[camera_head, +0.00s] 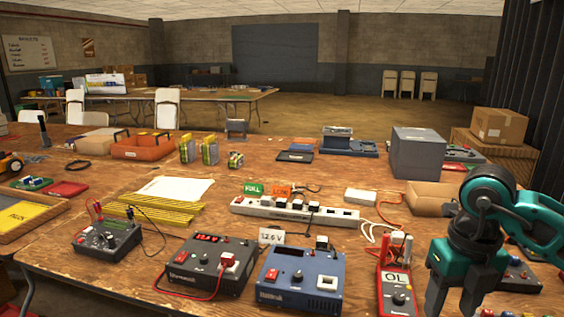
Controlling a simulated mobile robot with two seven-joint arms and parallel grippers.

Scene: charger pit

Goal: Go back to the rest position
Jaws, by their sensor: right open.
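My right gripper (452,298) is at the lower right of the head view. It is teal and black, points down, and its fingers are apart with nothing seen between them. It hangs over the front right of the wooden table (335,178), just right of a red multimeter (398,290) that reads "OL". My teal right arm comes in from the right edge. The gripper hides part of the table behind it and part of a dark device (515,278). My left gripper is not in view.
A blue charger (300,278), a dark charger (205,262) and a white power strip (295,210) fill the front middle. A grey box (417,153) and an open cardboard tray (428,198) stand behind my right gripper. Bare tabletop shows around the table's middle.

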